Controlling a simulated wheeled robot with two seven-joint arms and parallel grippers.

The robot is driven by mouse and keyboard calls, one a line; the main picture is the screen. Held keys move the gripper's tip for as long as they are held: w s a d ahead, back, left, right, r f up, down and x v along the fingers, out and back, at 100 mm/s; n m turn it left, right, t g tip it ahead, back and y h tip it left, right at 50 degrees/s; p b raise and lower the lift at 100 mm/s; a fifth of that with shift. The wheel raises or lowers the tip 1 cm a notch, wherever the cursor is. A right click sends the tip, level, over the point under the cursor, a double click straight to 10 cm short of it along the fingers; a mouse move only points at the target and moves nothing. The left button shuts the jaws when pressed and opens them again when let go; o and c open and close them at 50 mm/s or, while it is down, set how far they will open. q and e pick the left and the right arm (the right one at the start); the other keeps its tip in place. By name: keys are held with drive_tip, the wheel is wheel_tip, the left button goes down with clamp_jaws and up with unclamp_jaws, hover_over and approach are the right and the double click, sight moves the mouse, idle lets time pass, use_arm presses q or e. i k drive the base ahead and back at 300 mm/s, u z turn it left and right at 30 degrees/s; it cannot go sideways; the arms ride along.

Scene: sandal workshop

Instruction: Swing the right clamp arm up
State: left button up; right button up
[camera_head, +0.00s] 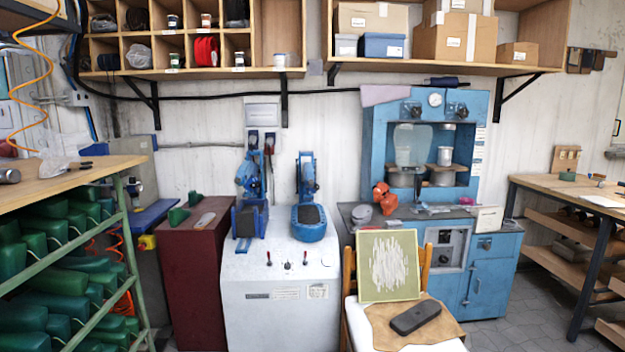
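A white machine cabinet (281,270) stands at the centre with two blue clamp stations on top. The right clamp arm (306,178) is blue and stands above and behind a rounded blue base with a dark top pad (309,216). Its exact angle is hard to tell from this distance. The left clamp arm (249,178) stands over a blocky blue base with a dark pad (248,220). Small red-tipped levers (287,265) sit on the machine's front. Neither of my grippers is in view.
A dark red cabinet (195,275) adjoins the machine on the left. A chair seat (440,347) carrying a framed panel (389,265) and dark sole stands at front right. A blue press (490,190) is behind it. A rack of green lasts (135,240) fills the left.

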sight(310, 181)
drive_tip(key=z, duration=0.45)
drive_tip(key=i, duration=1.5)
drive_tip(key=u, duration=0.45)
